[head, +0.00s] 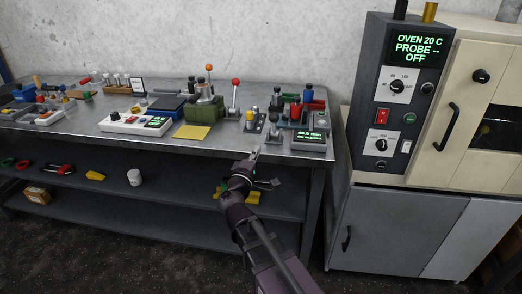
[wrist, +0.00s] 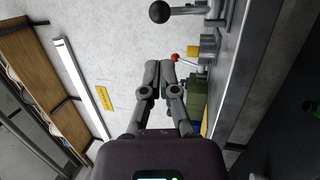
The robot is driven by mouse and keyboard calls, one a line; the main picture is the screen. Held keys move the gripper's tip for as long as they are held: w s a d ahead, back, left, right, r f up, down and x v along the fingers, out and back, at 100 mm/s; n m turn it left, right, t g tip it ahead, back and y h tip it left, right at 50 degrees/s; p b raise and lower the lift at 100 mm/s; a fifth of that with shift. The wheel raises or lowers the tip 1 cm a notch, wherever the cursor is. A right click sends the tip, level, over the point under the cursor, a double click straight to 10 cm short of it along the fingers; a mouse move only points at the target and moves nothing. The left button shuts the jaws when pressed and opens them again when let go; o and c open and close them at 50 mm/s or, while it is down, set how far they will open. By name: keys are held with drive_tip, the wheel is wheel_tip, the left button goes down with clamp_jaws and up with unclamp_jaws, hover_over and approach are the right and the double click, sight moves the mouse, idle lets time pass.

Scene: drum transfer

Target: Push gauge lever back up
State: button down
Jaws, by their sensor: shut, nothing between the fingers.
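A grey gauge unit with a green display (head: 310,140) stands near the right front corner of the bench. A dark-knobbed lever (head: 273,120) stands just left of it. A black ball knob on a grey lever (wrist: 160,12) shows large at the top of the wrist view; I cannot tell for certain that it is the same lever. My gripper (head: 257,150) is at the bench's front edge, left of the gauge unit. In the wrist view its fingers (wrist: 160,66) are together, empty and apart from the black knob.
A red-knobbed lever (head: 235,83), a green box (head: 206,109) and a yellow pad (head: 193,132) stand to the left. A white console (head: 130,122) is farther left. The oven (head: 405,110) stands right of the bench. The bench's front strip is mostly clear.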

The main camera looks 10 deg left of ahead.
sight(272, 121)
drive_tip(key=p+x, duration=0.2)
drive_tip(key=x, duration=1)
drive_tip(key=shift+w+p, duration=0.15)
drive_tip(key=shift+p, duration=0.2)
drive_tip(key=shift+d, duration=0.1)
